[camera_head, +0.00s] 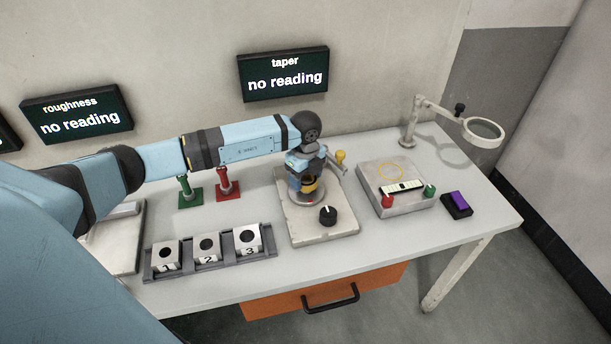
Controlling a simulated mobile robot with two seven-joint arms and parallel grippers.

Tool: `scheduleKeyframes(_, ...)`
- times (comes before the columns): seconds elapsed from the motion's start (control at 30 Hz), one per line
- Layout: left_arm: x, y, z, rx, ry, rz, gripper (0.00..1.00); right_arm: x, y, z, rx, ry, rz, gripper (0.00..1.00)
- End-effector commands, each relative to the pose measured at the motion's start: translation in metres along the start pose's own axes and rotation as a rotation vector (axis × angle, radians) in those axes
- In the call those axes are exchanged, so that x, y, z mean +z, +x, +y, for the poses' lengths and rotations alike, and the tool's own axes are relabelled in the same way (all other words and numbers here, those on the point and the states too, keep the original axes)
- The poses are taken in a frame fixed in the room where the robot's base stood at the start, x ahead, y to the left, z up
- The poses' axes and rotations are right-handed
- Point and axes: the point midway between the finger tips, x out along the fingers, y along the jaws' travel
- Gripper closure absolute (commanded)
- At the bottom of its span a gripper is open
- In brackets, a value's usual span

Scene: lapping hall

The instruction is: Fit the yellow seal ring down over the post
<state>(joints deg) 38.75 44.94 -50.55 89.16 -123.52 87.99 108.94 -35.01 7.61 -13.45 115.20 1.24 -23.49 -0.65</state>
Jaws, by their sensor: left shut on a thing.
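My left gripper (306,185) comes in from the left and points down over a round metal disc (303,200) on the pale fixture plate (336,228). It is shut on the yellow seal ring (310,184), of which only a small yellow-orange part shows between the fingers. The fingers hide most of the ring and whatever stands at the disc's middle. I cannot make out the post clearly, nor whether the ring is around it or above it. My right gripper is not in view.
A black knob (327,215) and a yellow-tipped lever (340,157) are close to the gripper. A grey box (405,205) with a yellow circle stands right, beside a purple-topped block (457,204). Numbered blocks sit in a rack (211,266). A magnifier (483,131) stands back right.

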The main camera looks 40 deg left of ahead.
Motion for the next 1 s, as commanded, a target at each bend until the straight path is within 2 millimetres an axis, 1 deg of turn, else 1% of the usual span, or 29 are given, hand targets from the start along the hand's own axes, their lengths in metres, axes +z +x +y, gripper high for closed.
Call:
scheduleKeyframes(0.5, -0.0001, 0.0057, 0.0, 0.0, 0.0, 0.0, 0.6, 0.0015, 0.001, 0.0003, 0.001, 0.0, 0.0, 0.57)
scheduleKeyframes(0.83, -0.0001, 0.0058, -0.0001, 0.0, 0.0, 0.0, 0.6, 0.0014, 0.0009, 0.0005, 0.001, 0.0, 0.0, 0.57)
scheduleKeyframes(0.87, -0.0001, 0.0058, -0.0001, 0.0, 0.0, 0.0, 0.33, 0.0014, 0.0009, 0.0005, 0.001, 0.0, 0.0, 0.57)
scheduleKeyframes(0.9, -0.0001, 0.0058, -0.0001, 0.0, 0.0, 0.0, 0.24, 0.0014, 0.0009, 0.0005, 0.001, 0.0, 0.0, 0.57)
scheduleKeyframes(0.97, -0.0001, 0.0058, 0.0, 0.0, 0.0, 0.0, 0.1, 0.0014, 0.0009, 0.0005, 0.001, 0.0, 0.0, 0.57)
scheduleKeyframes(1.0, -0.0001, 0.0058, 0.0, 0.0, 0.0, 0.0, 0.06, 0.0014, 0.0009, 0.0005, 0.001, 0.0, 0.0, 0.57)
